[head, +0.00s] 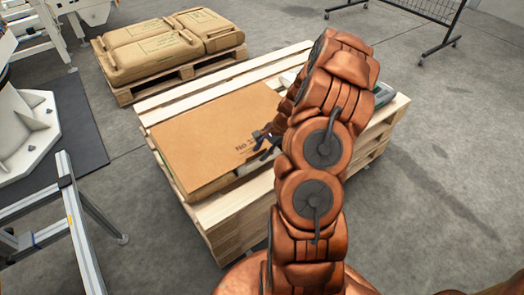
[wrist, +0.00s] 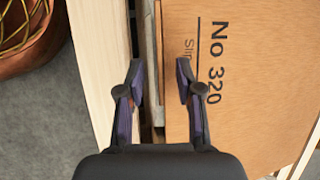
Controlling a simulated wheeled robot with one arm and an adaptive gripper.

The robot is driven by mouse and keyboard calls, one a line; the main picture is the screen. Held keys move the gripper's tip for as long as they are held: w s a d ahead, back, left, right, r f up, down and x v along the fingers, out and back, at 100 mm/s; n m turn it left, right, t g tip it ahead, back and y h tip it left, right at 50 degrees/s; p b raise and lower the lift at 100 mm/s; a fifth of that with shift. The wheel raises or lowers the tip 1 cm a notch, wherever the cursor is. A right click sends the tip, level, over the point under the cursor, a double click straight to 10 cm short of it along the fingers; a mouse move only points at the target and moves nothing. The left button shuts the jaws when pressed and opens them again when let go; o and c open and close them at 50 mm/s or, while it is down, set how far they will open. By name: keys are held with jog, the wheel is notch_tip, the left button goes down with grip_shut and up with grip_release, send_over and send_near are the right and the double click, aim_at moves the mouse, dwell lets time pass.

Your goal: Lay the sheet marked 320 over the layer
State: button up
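The sheet marked 320 (head: 210,130) is a flat brown board on the near left part of the pale wooden pallet stack (head: 230,213). In the wrist view the sheet (wrist: 250,110) shows the black print "No 320" near its edge. My gripper (head: 264,143) is at the sheet's right edge in the head view. In the wrist view my gripper (wrist: 161,75) is open and empty, its fingers on either side of the sheet's edge. Whether a finger touches the sheet I cannot tell. My arm hides part of the pallet stack.
A second pallet (head: 185,75) with brown sacks (head: 150,52) stands behind left. A grey-green object (head: 384,93) lies on the stack's right end, partly hidden. A metal frame (head: 75,215) stands at left, a mesh rack (head: 430,10) at back right. The right floor is clear.

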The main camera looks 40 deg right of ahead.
jog(key=v, duration=1.2)
jog(key=s+a+r+n+g, duration=0.2)
jog(key=a+r+n, duration=0.3)
jog(key=a, duration=0.6)
jog(key=s+a+r+n+g, duration=0.2)
jog(key=a+r+n, duration=0.2)
jog(key=a, duration=0.7)
jog(key=s+a+r+n+g+h, duration=0.15)
jog(key=s+a+n, duration=0.3)
jog(key=s, duration=0.55)
jog(key=s+a+r+n+g+h, duration=0.1)
jog(key=s+a+r+n+h, duration=0.25)
jog(key=s, duration=0.55)
notch_tip(320, 180, up, 20)
jog(key=s+n+t+p, duration=0.1)
jog(key=p, duration=1.9)
jog(key=shift+a+y, duration=0.4)
jog(key=shift+a, duration=0.05)
jog(key=shift+s, duration=0.15)
jog(key=shift+c, duration=0.4)
